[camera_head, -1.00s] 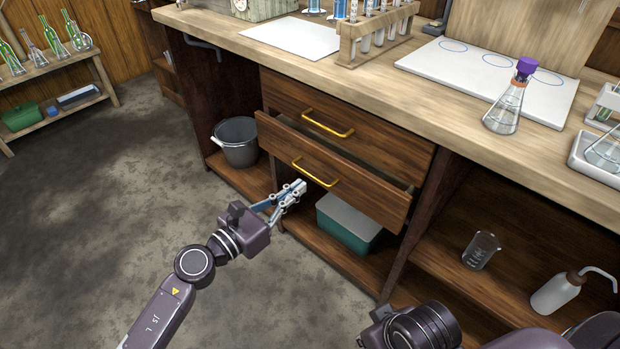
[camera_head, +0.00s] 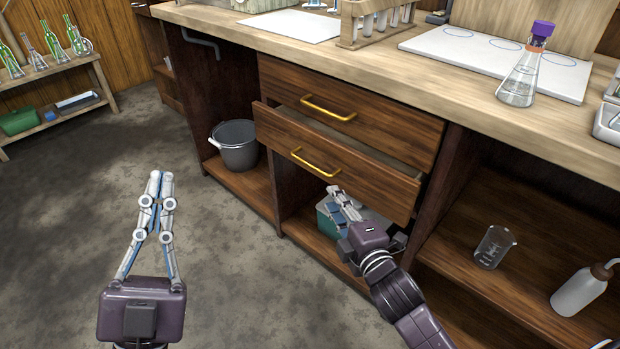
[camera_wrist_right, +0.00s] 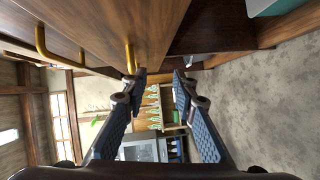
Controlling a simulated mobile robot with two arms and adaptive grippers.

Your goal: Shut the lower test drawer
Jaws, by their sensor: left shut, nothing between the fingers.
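The lower drawer (camera_head: 275,131) is pulled partly out, its front standing forward of the closed drawer above. Its yellow handle (camera_head: 315,166) faces me. My right gripper (camera_head: 338,192) is just below and right of that handle, in front of the drawer's lower part. In the right wrist view my right gripper (camera_wrist_right: 158,80) has its fingers apart with nothing between them. One fingertip is close to the lower handle (camera_wrist_right: 130,56); I cannot tell whether they touch. My left gripper (camera_head: 160,178) is shut and empty, over the floor left of the cabinet.
The upper drawer (camera_head: 400,125) is closed. A teal box (camera_head: 326,225) sits on the shelf below, partly hidden by my right gripper. A grey bucket (camera_head: 235,145) stands on the left shelf, a beaker (camera_head: 494,247) on the right shelf. The floor left is clear.

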